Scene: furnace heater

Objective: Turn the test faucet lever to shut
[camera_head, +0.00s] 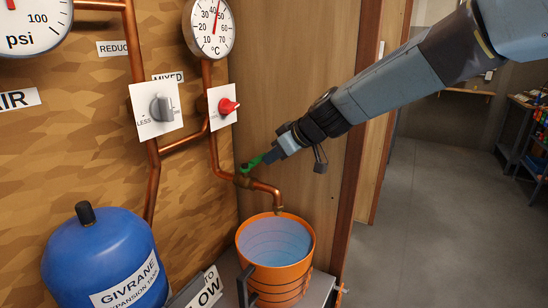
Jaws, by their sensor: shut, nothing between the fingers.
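The test faucet is a brass valve (242,180) on a copper pipe, low on the wall panel near its right edge. Its green lever (252,163) points up and to the right from the valve. My gripper (271,155) comes in from the upper right, shut, with its tip at the upper end of the lever. The gripper partly hides that end, and I cannot tell whether they touch. The faucet's copper spout (268,186) bends down over an orange bucket (277,263) holding water. No stream shows clearly at the spout.
A grey knob (160,107) and a red knob (229,105) sit on white plates left of my gripper. A temperature gauge (211,27) is above. A blue expansion tank (105,255) stands at lower left. Open floor (430,210) lies to the right beyond the doorway.

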